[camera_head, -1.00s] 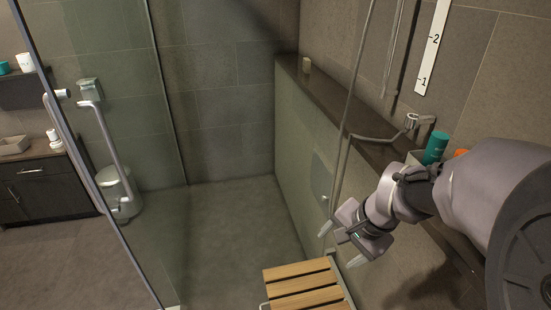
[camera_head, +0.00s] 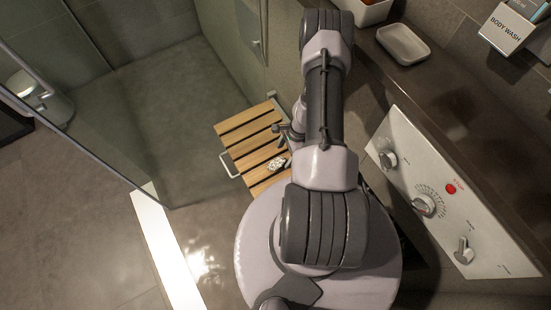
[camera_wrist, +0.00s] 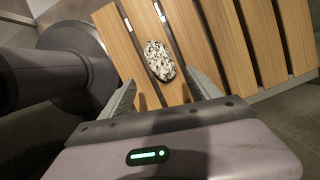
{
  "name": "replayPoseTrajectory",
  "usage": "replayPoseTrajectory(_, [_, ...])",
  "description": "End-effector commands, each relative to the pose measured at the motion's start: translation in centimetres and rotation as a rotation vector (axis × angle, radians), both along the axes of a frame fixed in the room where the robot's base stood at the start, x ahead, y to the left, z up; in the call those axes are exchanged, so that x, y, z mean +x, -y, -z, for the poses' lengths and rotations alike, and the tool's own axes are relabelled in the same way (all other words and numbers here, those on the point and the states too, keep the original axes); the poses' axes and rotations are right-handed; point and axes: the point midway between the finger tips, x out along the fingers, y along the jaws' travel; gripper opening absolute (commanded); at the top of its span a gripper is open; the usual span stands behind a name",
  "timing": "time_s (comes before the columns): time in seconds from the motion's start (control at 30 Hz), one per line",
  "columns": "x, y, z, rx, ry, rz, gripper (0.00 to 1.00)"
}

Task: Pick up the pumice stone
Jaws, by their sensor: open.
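The pumice stone (camera_wrist: 160,60) is a speckled black-and-white oval. It lies on the wooden slatted bench (camera_wrist: 229,40). In the head view the stone (camera_head: 277,164) shows small on the near part of the bench (camera_head: 250,131), beside my arm. My gripper (camera_wrist: 163,92) is open in the wrist view, with one finger on each side of the picture and the stone just beyond the fingertips, between their lines. Nothing is held.
A ledge on the right holds a white soap dish (camera_head: 403,44) and a body wash box (camera_head: 513,27). A control panel (camera_head: 450,195) with knobs is fixed below it. A glass screen (camera_head: 95,110) stands left of the bench, with open floor beyond.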

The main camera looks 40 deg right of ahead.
Motion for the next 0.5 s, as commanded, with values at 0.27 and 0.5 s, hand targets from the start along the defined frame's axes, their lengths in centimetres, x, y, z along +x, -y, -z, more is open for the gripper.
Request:
replayPoseTrajectory(0.27, [1.2, -2.0, 4.4, 0.000, -0.001, -0.004, 0.72])
replayPoseTrajectory(0.5, [1.4, -2.4, 5.7, -0.001, 0.000, -0.002, 0.72])
